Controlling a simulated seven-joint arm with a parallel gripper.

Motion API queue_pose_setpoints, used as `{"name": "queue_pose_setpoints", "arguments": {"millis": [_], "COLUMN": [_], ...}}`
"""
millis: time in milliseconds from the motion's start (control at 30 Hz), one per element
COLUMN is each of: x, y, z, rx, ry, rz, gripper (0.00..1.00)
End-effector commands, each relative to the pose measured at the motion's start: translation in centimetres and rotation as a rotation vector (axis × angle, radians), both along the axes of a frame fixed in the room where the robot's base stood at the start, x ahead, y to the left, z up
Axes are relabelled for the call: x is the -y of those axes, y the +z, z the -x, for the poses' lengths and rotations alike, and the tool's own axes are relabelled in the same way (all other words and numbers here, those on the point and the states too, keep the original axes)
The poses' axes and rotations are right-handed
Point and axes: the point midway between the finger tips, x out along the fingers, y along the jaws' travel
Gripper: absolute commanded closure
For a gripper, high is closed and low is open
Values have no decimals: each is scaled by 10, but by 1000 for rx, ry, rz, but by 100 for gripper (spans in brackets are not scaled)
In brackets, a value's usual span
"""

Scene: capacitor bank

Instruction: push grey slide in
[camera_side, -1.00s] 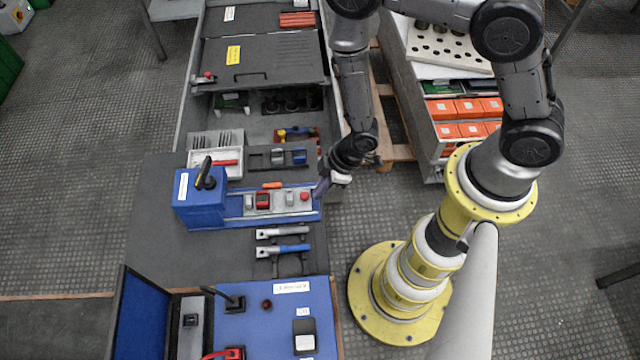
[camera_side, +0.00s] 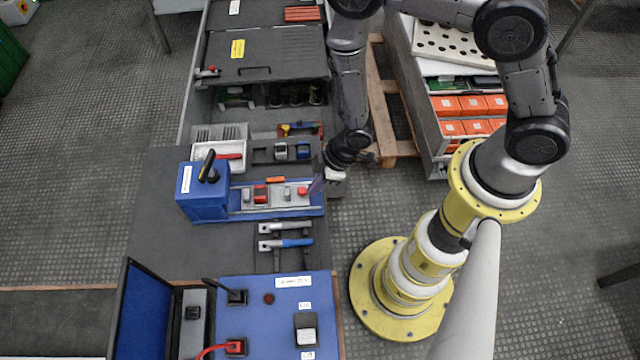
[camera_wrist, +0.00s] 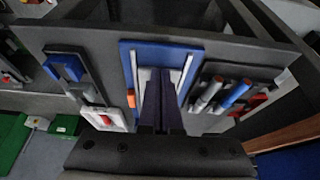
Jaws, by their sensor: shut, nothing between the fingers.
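The grey slide (camera_side: 274,197) looks like the light-grey strip lying along a blue rail, with several small grey and red blocks on it. Its left end runs up to a blue box (camera_side: 200,204) with a black and yellow handle. My gripper (camera_side: 317,187) is at the right end of the rail, its dark purple fingers together and holding nothing. In the wrist view, the shut fingers (camera_wrist: 161,100) stand in front of the blue rail (camera_wrist: 128,58) and cover part of the grey strip. Whether the fingertips touch the slide cannot be told.
A grey handle (camera_side: 284,227) and a blue handle (camera_side: 293,243) lie on the near side of the rail. A dark panel (camera_side: 262,153) with small grey and blue blocks is behind it. A blue panel (camera_side: 260,325) with switches is at the front.

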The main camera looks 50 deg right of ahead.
Motion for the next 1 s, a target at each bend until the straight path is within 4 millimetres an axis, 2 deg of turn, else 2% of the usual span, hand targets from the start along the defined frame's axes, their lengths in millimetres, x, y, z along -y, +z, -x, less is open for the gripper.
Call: {"name": "queue_pose_setpoints", "arguments": {"millis": [1000], "x": [-34], "y": [1], "z": [-34], "rx": [5], "ry": [2], "rz": [-2], "gripper": [100]}}
